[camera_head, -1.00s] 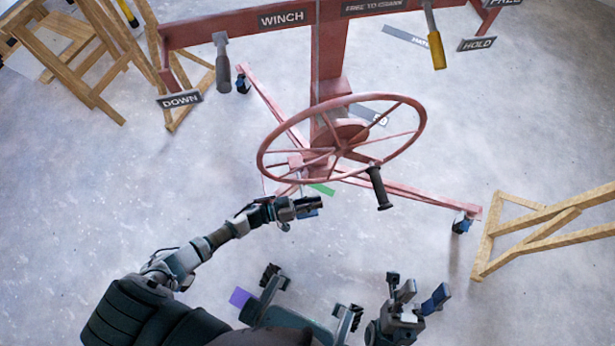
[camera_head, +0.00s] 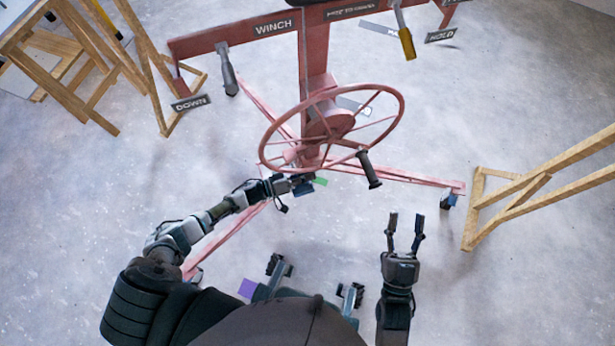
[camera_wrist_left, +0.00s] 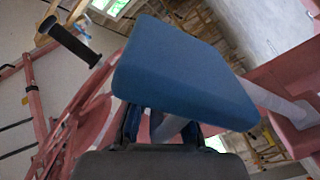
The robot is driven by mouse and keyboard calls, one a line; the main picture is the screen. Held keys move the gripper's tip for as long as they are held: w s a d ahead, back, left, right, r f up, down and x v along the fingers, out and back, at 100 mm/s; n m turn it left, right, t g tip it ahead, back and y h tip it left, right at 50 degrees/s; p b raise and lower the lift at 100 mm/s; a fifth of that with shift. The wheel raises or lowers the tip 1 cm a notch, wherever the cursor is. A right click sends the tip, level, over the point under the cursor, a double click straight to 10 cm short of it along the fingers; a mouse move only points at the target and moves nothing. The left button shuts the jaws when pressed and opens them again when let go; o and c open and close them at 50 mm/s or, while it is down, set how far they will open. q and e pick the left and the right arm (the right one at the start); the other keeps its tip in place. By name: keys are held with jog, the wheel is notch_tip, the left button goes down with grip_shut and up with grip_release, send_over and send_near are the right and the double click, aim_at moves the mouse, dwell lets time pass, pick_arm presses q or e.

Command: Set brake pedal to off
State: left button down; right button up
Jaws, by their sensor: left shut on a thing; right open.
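The blue pad I take for the brake pedal (camera_wrist_left: 185,75) fills the middle of the left wrist view, with a pale bar running behind it towards the red frame. My left gripper (camera_head: 297,186) is shut on this blue pad, low at the foot of the red winch, below the wheel's left rim. In the head view the pad is small and partly hidden by the gripper. My right gripper (camera_head: 404,222) is open and empty, its fingers pointing up the picture, over bare floor right of the winch.
The red handwheel (camera_head: 402,101) with a black handle (camera_head: 369,170) stands just above my left gripper. The red frame (camera_head: 240,42) carries DOWN (camera_head: 190,103) and HOLD (camera_head: 441,36) labels. Wooden trestles stand left (camera_head: 147,75) and right (camera_head: 540,185). Floor around my right gripper is clear.

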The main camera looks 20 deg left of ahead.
pick_arm(q)
jog(key=shift+w+r, duration=0.1)
jog(key=shift+r, duration=0.05)
jog(key=c, duration=1.2)
grip_release()
jog(key=shift+c, duration=0.2)
jog(key=shift+a, duration=0.25)
jog(key=v, duration=1.1)
jog(key=shift+s, duration=0.3)
jog(key=shift+a, duration=0.1)
